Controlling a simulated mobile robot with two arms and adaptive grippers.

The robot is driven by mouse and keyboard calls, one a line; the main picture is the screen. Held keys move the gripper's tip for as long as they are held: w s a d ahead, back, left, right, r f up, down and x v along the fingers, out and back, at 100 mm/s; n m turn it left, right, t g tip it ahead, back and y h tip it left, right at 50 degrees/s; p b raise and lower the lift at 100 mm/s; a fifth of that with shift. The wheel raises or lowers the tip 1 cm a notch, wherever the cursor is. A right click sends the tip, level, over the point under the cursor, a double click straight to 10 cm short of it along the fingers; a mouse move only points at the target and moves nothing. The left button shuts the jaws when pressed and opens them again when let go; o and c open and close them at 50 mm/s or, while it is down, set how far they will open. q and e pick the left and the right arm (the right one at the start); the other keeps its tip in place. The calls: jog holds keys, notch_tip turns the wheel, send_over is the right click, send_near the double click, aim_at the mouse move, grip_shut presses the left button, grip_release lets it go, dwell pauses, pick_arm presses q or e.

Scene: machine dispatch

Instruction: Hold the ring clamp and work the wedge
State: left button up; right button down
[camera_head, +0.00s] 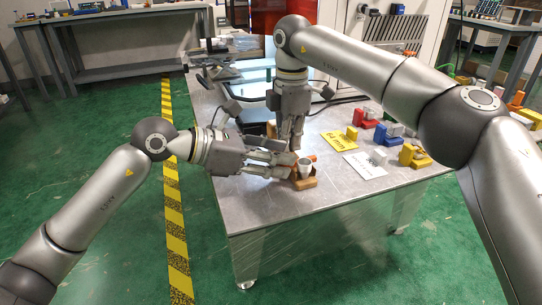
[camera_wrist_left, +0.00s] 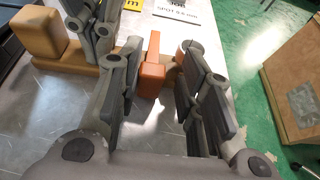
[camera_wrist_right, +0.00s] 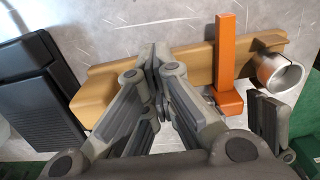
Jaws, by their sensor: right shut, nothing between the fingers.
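The ring clamp has a tan wooden base (camera_head: 303,183), a silver ring (camera_wrist_right: 281,73) at one end and an orange upright wedge (camera_wrist_right: 226,58) beside the ring. It sits near the table's front edge. My left gripper (camera_head: 284,165) reaches in from the left, close beside the ring. My right gripper (camera_head: 295,143) points down behind the clamp. In the right wrist view its fingertips (camera_wrist_right: 155,55) are together and empty, over the base, left of the wedge.
A yellow card (camera_head: 340,141) and a white card (camera_head: 365,164) lie to the right, with red, blue and yellow parts (camera_head: 363,117) near them. A black device (camera_wrist_right: 40,90) stands beside the clamp base. The table's front right (camera_head: 340,195) is clear.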

pick_arm(q)
jog(key=shift+o, duration=0.4)
jog(key=shift+w+a, duration=0.1)
jog(key=shift+w, duration=0.05)
pick_arm(e)
jog(key=shift+s+f, duration=0.1)
jog(key=shift+f, duration=0.35)
pick_arm(q)
jog(key=shift+a, duration=0.2)
jog(key=v, duration=1.1)
jog(key=shift+s+a+r, duration=0.25)
jog(key=shift+s+r, duration=0.05)
jog(key=shift+s, duration=0.05)
pick_arm(e)
jog(key=shift+r, duration=0.1)
jog(key=shift+w+a+r+p, duration=0.1)
jog(key=shift+w+r+p, duration=0.1)
jog(key=shift+r+p, duration=0.75)
notch_tip(320, 180, up, 5)
jog(key=p, duration=0.5)
jog(key=shift+r, duration=0.2)
pick_arm(q)
notch_tip(320, 180, up, 7)
jog(key=shift+w+f, duration=0.15)
jog(key=shift+f, duration=0.1)
